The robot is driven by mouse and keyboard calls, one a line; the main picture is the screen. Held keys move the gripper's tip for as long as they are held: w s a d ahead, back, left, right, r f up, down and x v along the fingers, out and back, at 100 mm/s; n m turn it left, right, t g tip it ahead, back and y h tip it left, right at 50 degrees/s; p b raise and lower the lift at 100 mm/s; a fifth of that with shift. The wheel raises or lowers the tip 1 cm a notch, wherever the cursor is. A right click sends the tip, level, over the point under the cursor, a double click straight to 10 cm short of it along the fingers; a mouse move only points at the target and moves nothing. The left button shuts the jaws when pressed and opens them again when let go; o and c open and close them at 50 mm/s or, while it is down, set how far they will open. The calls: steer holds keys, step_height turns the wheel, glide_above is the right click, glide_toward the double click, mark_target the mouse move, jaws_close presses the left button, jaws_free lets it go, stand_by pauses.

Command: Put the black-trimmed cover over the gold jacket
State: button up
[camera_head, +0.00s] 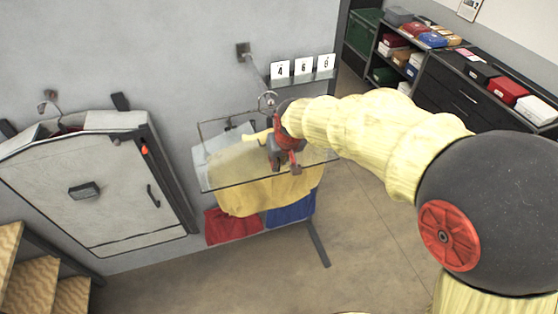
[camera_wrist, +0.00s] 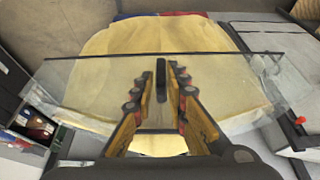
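The gold jacket (camera_head: 250,200) hangs against the wall, its lower part extending below a clear panel with thin black edges (camera_head: 232,178). The panel is in front of the jacket's upper part, and the gold shows through it. In the wrist view the jacket (camera_wrist: 150,40) lies behind the panel's dark edge (camera_wrist: 90,57). My gripper (camera_head: 283,165) is at the panel's front. In the wrist view its fingers (camera_wrist: 161,82) stand apart on either side of a short black bar (camera_wrist: 161,70), with narrow gaps visible. Whether the clear panel is the task's cover is unclear.
Red cloth (camera_head: 230,228) and blue cloth (camera_head: 291,211) show below the jacket. Number cards (camera_head: 303,67) stand on a shelf above. Wooden steps (camera_head: 40,275) are lower left; floor at front is clear.

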steer(key=o, duration=0.3)
steer(key=shift+o, duration=0.2)
steer(key=shift+r, duration=0.1)
steer(key=v, duration=1.2)
steer(key=s+d+f+m+b, duration=0.1)
steer(key=s+d+f+b, duration=0.6)
steer(key=s+f+b, duration=0.2)
steer(key=s+d+f+m+t+h+b, duration=0.1)
steer(key=s+d+f+m+b, duration=0.1)
steer(key=s+d+f+b, duration=0.6)
steer(key=shift+s+f+b, duration=0.9)
steer(key=shift+s+b, duration=0.75)
steer(key=shift+s, duration=1.45)
steer(key=shift+d, duration=0.15)
